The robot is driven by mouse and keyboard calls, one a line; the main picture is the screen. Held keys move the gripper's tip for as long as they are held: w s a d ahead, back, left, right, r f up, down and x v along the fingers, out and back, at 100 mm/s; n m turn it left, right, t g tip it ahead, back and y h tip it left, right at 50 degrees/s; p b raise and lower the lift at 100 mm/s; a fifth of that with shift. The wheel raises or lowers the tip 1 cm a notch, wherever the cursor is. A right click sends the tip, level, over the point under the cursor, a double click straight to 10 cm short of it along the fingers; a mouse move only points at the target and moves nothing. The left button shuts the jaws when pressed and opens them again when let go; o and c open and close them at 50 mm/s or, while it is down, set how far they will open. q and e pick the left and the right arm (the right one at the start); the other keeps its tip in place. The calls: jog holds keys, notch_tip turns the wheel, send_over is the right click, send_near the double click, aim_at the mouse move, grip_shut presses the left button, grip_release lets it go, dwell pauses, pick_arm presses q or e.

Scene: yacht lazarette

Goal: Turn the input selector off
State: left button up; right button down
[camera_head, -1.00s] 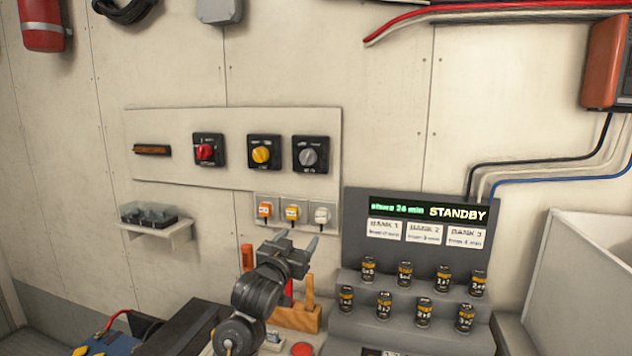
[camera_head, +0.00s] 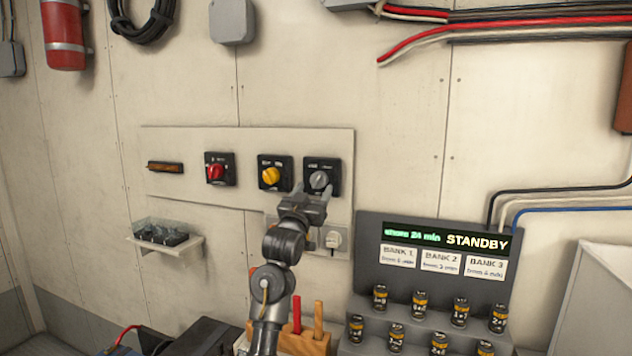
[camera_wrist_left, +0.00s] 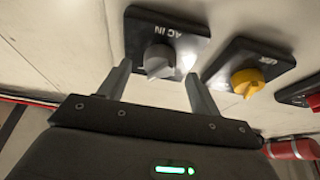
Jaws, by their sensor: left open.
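A grey rotary knob (camera_head: 319,180) on a black plate is the rightmost of three on the wall panel. In the left wrist view its plate reads "AC IN" and the grey knob (camera_wrist_left: 159,60) stands out from it. My left gripper (camera_head: 312,190) is open in front of this knob. In the left wrist view the fingertips of my left gripper (camera_wrist_left: 158,72) lie on either side of the knob, apart from it as far as I can tell. The knob's pointer setting is too small to read. My right gripper is not in view.
A yellow knob (camera_head: 270,176) sits just left of the grey one, with a red knob (camera_head: 215,172) farther left. A white plug (camera_head: 334,240) is below the panel. A grey battery stand (camera_head: 412,318) with a STANDBY display (camera_head: 445,240) stands lower right.

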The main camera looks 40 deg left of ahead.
aim_at(318, 180)
pick_arm(q)
jog(key=shift+p+x, duration=0.3)
jog(key=shift+x, duration=1.05)
jog(key=shift+f, duration=0.1)
jog(key=shift+c, duration=0.4)
jog(key=c, duration=0.9)
